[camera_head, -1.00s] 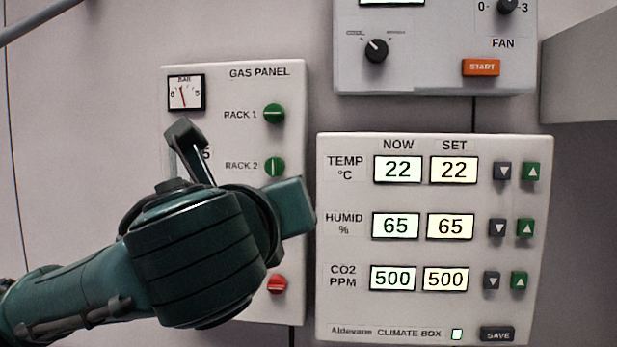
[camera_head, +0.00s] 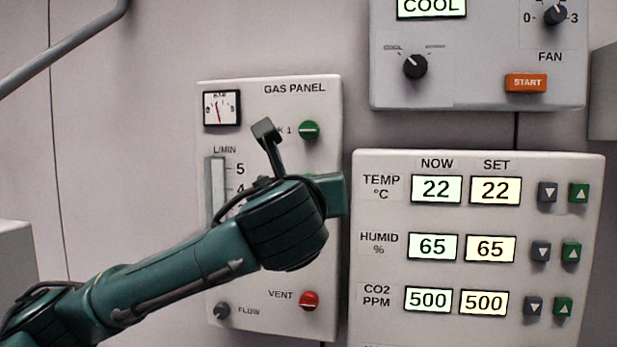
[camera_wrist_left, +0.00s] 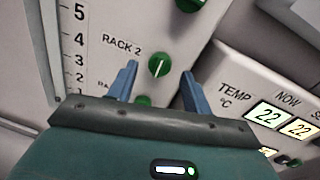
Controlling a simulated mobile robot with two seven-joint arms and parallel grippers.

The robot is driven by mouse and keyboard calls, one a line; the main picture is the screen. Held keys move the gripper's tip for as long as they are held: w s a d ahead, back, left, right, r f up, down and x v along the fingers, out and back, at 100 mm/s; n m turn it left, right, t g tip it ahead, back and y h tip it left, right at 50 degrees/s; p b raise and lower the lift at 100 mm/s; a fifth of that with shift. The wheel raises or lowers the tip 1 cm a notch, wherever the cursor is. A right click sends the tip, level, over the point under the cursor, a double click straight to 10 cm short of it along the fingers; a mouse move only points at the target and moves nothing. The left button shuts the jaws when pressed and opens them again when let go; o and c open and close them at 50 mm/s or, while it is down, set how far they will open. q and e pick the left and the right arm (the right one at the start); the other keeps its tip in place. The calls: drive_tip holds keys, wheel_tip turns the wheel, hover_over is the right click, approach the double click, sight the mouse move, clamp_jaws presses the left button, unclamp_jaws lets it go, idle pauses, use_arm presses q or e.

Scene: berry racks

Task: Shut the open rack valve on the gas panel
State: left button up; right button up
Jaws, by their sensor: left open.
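The gas panel (camera_head: 320,100) is on the wall, left of centre in the head view. The Rack 1 valve (camera_head: 308,130) is a green knob with its white line lying across. The Rack 2 valve (camera_wrist_left: 158,65) is a green knob; in the left wrist view its white line stands nearly upright, across the direction of its label. A further green knob (camera_wrist_left: 143,101) below it is mostly hidden by my gripper. My left gripper (camera_head: 301,163) is open in front of the panel. In the left wrist view, its fingers (camera_wrist_left: 159,78) appear on either side of the Rack 2 knob, holding nothing.
The climate box (camera_head: 400,270) is close right of the panel, with the fan unit (camera_head: 470,90) above it. A red vent knob (camera_head: 308,300) and a dark flow knob (camera_head: 222,311) sit low on the panel. A flow tube (camera_head: 216,185) runs up its left side.

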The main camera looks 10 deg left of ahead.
use_arm(q)
drive_tip(key=shift+w+a, duration=0.15)
drive_tip(key=shift+w, duration=0.9)
use_arm(e)
drive_tip(key=shift+a+r, duration=0.1)
use_arm(q)
drive_tip(key=c, duration=1)
use_arm(e)
drive_tip(key=shift+s, duration=0.25)
